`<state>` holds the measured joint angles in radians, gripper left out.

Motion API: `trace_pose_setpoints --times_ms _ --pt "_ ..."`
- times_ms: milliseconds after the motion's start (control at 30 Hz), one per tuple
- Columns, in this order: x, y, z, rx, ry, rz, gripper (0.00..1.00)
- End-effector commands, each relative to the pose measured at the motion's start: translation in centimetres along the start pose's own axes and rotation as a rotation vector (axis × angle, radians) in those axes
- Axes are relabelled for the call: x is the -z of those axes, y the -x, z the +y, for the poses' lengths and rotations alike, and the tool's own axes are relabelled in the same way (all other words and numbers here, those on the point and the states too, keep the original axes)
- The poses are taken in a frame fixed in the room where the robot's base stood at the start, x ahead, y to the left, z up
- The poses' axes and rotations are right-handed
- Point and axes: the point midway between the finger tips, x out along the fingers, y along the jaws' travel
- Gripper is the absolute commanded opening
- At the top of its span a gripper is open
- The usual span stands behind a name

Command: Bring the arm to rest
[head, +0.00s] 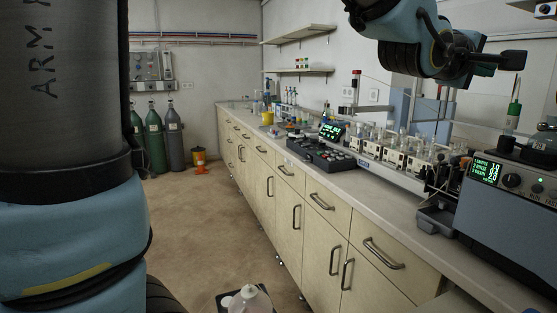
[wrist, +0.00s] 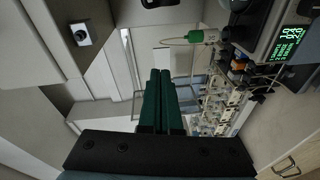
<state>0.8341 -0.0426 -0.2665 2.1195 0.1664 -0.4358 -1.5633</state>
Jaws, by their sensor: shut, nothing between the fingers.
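My arm (head: 405,45) reaches in from the top right of the head view, raised above the counter. In the wrist view, my gripper (wrist: 160,75) shows as two dark green fingers lying side by side, shut with nothing between them. The fingers stand clear of the equipment around them in that view. How far the fingertips are from the bench is hard to tell. A large part of my own arm fills the left side of the head view.
The long counter (head: 390,190) carries a spectrometer box with a lit display (head: 487,172), a green-topped tube (head: 514,105), a row of glassware units (head: 400,150) and a dark tray of parts (head: 320,155). Gas cylinders (head: 155,140) stand at the back left. The floor (head: 205,220) is mostly clear.

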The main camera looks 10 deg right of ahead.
Motion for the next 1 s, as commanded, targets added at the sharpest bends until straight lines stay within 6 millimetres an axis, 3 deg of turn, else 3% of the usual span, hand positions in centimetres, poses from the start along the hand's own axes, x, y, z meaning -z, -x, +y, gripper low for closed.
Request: trace_pose_setpoints --times_ms 133,267,367,500,667,800,900,1000 --pt "6.2 1.4 -6.5 0.178 -0.123 0.098 0.00" --pt "12.0 4.6 -13.5 0.392 -0.250 0.161 0.00" --pt "15.8 8.1 -18.7 0.564 -0.330 0.179 0.00" --pt "19.8 14.5 -25.7 0.812 -0.410 0.153 0.00" --pt "21.9 23.5 -32.9 1.083 -0.446 0.041 0.00" --pt "21.1 31.4 -37.7 1.263 -0.429 -0.118 0.00" --pt "19.8 35.8 -39.8 1.337 -0.401 -0.232 0.00" --pt "18.5 38.6 -40.9 1.371 -0.377 -0.317 0.00"
